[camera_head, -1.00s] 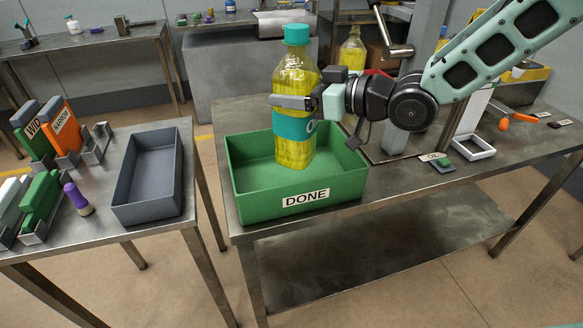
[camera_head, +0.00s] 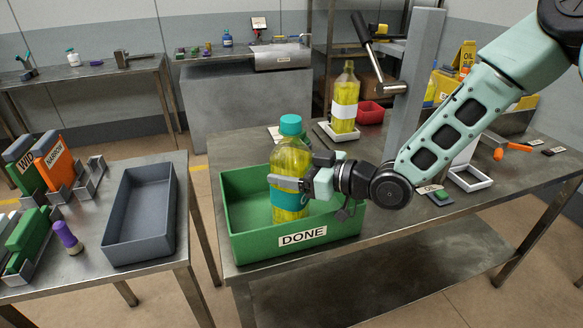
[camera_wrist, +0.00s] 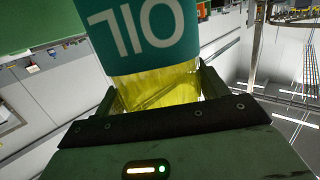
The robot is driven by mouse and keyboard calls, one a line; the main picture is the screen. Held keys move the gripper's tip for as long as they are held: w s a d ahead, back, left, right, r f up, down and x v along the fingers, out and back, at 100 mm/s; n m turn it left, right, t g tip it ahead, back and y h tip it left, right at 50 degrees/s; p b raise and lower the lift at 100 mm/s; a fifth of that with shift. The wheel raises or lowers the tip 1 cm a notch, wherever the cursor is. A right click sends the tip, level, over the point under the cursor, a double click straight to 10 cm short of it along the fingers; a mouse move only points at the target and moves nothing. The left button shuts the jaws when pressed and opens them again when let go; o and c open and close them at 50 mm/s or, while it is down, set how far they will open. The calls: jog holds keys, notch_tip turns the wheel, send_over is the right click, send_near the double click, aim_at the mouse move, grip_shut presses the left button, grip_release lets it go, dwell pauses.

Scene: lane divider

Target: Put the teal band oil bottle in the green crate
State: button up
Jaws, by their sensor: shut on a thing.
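The teal band oil bottle (camera_head: 290,165), clear with yellow oil and a teal cap, stands upright inside the green crate (camera_head: 296,252) in the head view. The crate's front wall has a DONE label and hides the bottle's base, so I cannot tell whether it rests on the floor. My gripper (camera_head: 300,185) is shut around the bottle's middle from the right.
A grey empty bin (camera_head: 140,215) sits on the left table. A second oil bottle (camera_head: 345,100) with a white band stands behind on a pale base. A grey post with a lever (camera_head: 415,80) rises near my arm. A red bin (camera_head: 370,113) is at the back.

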jog(key=shift+f, duration=0.1)
jog(key=shift+f, duration=0.1)
jog(key=o, duration=2)
